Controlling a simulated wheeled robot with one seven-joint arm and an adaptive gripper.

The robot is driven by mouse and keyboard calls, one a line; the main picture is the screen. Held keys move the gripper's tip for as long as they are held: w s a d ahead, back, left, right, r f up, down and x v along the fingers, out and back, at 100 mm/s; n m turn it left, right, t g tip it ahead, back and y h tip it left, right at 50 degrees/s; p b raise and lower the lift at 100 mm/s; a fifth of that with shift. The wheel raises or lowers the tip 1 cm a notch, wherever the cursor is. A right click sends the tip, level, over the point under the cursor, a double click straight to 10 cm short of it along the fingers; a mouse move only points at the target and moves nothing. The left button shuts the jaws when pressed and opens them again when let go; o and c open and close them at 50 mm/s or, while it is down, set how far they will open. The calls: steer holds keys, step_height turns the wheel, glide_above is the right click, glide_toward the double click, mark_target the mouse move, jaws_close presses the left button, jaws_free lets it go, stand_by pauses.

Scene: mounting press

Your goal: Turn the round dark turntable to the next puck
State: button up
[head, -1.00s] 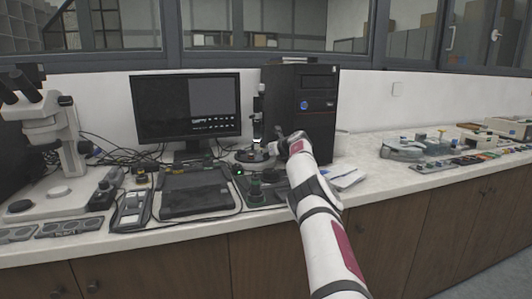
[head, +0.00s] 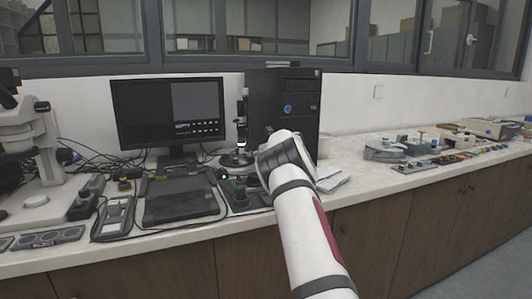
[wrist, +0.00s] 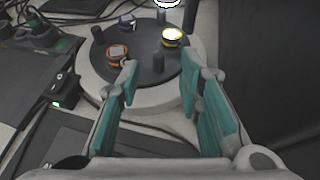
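The round dark turntable (wrist: 146,72) sits on a pale round base (wrist: 94,82) and fills the upper middle of the wrist view. It carries an orange-topped puck (wrist: 118,55) at the front left, a yellow-rimmed puck (wrist: 173,38) at the right and a dark puck (wrist: 127,23) at the back left. Short dark posts (wrist: 158,63) stand up from it. My gripper (wrist: 158,82) is open and empty, its teal pads on either side of the turntable's front part; I cannot tell whether they touch it.
A black computer tower (head: 290,100) stands behind the turntable, and a monitor (head: 168,112) stands to its left. A dark flat device (head: 180,196) and a handset-like box (head: 114,216) lie at the front left. Cables run along the bench. The bench (head: 350,166) is partly clear to the right.

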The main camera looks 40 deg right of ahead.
steer(key=v, duration=0.6)
steer(key=shift+s, duration=0.3)
steer(key=shift+r, duration=0.15)
